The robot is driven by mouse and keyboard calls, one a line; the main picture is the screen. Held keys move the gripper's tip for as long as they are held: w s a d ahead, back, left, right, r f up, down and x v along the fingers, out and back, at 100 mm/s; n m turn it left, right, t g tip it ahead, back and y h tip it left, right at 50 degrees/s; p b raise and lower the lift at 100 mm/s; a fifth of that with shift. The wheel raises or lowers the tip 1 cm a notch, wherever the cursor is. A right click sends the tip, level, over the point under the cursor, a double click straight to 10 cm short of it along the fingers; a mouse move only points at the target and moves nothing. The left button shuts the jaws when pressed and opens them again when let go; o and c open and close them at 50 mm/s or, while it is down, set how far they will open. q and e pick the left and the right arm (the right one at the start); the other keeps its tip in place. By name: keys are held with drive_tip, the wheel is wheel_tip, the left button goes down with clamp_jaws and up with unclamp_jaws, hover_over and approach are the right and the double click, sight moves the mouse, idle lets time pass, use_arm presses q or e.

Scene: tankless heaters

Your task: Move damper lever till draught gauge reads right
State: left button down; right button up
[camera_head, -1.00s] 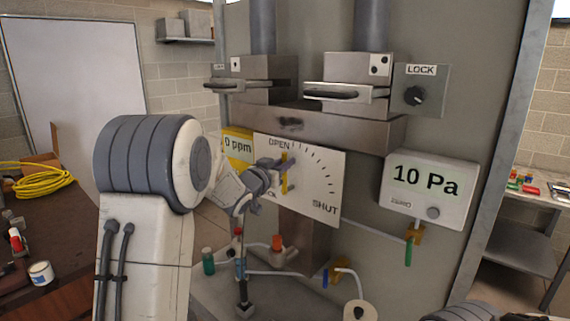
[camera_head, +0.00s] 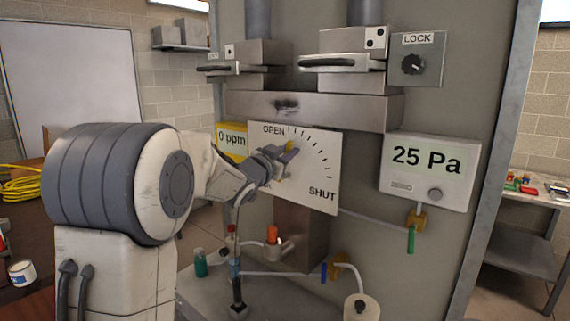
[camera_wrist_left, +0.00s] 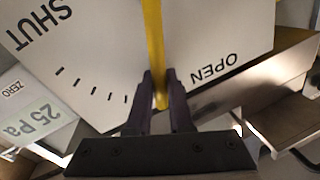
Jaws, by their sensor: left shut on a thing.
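The white damper dial plate (camera_head: 318,165) is marked OPEN at upper left and SHUT at lower right, with an arc of ticks between. My left gripper (camera_head: 283,158) is at the plate, shut on the yellow damper lever. In the left wrist view the lever (camera_wrist_left: 153,35) runs between the two dark fingertips (camera_wrist_left: 160,88), nearer OPEN than SHUT. The draught gauge (camera_head: 428,172) reads 25 Pa; it also shows in the left wrist view (camera_wrist_left: 32,125). My gripper partly hides the lever in the head view. My right gripper is not in view.
A yellow 0 ppm meter (camera_head: 231,141) sits left of the plate. A LOCK knob panel (camera_head: 418,60) is above the gauge. A handled metal block (camera_head: 345,68) juts out above. Below are a green bottle (camera_head: 200,262) and thin pipes (camera_head: 285,274).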

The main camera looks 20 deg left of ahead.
use_arm(q)
drive_tip(key=shift+f, duration=0.1)
drive_tip(key=c, duration=0.8)
unclamp_jaws()
drive_tip(key=s+b, duration=0.1)
drive_tip(key=s, duration=0.2)
drive_tip(key=s+a+b, duration=0.1)
drive_tip(key=s, duration=0.3)
drive_tip(key=s+b, duration=0.1)
drive_tip(key=s, duration=0.2)
drive_tip(key=shift+s+a+f, duration=0.25)
drive_tip(key=shift+a+f, duration=0.05)
